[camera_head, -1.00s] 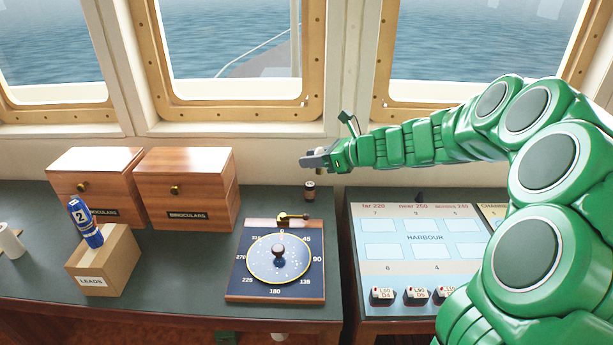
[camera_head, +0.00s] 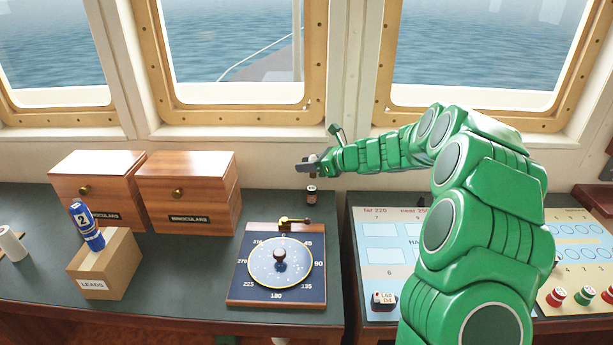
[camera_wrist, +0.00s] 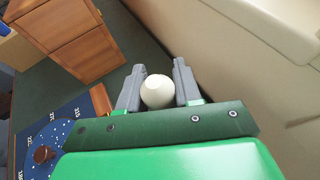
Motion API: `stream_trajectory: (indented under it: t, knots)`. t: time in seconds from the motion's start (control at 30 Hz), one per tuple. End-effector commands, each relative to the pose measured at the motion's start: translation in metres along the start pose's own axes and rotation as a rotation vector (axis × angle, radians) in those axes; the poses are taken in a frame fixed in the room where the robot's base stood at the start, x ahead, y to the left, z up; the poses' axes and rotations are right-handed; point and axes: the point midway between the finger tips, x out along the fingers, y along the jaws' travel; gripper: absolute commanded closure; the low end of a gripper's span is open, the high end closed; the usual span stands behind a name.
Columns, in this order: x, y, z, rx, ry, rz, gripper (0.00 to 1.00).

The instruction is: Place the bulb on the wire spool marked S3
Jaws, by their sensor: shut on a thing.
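My gripper (camera_head: 306,166) is over the far edge of the desk, near the window wall. It is shut on the white round bulb (camera_wrist: 158,91), which sits between the two grey fingers in the wrist view. In the head view the fingers mostly hide the bulb. A small dark cylinder with a pale band (camera_head: 311,196) stands on the desk just below the gripper; it may be a spool, but its marking is too small to read. Small red and green spools (camera_head: 584,295) stand on the right-hand panel, their labels unreadable. I cannot tell which spool is S3.
Two wooden binocular boxes (camera_head: 187,192) stand left of the gripper. A compass board (camera_head: 239,291) lies in front of it. A leads box (camera_head: 110,262) holds a blue item marked 2 (camera_head: 86,226). A harbour panel (camera_head: 380,279) lies right, partly behind my arm.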

Motion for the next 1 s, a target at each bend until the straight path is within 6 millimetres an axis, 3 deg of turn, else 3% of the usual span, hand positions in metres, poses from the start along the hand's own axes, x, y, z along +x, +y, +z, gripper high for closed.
stream_trajectory:
  t: [0.47,0.7,1.0]
  knots:
    - [0.019,-0.013,-0.017,0.002,0.001,0.003,0.95]
    - [0.029,-0.013,-0.042,0.002,0.000,0.002,0.95]
    - [0.030,-0.013,-0.044,0.001,0.000,0.001,0.95]
